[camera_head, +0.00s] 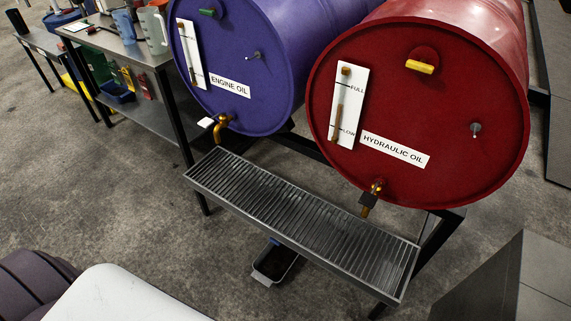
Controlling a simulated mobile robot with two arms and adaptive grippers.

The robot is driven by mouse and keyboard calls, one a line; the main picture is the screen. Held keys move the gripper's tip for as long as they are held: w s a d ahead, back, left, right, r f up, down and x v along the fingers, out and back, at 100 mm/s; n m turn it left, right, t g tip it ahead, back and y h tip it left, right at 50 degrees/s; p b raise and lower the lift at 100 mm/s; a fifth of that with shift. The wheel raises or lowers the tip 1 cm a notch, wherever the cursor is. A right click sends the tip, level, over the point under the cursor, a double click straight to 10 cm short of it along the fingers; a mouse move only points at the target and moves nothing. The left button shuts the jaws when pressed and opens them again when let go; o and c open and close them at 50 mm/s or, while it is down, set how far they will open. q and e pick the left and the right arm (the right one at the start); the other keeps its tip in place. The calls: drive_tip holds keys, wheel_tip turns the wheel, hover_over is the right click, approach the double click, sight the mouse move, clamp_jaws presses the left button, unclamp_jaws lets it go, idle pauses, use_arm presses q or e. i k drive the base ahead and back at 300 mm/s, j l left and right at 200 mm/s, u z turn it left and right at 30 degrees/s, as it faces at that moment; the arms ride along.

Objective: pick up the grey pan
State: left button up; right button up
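A small grey pan (292,267) with a light rim and a dark inside is on the concrete floor, below the slatted drip grate. The grate's front edge hides its upper part. I cannot tell whether the dark inside is liquid or shadow. Neither of my grippers is in view. A white rounded surface and a dark ribbed part at the bottom left appear to belong to my own body.
The metal drip grate (300,222) hangs over the pan, on a dark stand. Above it lie a blue engine oil drum (245,105) and a red hydraulic oil drum (450,110) with taps. A bench (130,45) with jugs stands upper left. Floor left of the pan is clear.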

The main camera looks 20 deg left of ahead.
sight(273, 263)
drive_tip(key=u, duration=0.85)
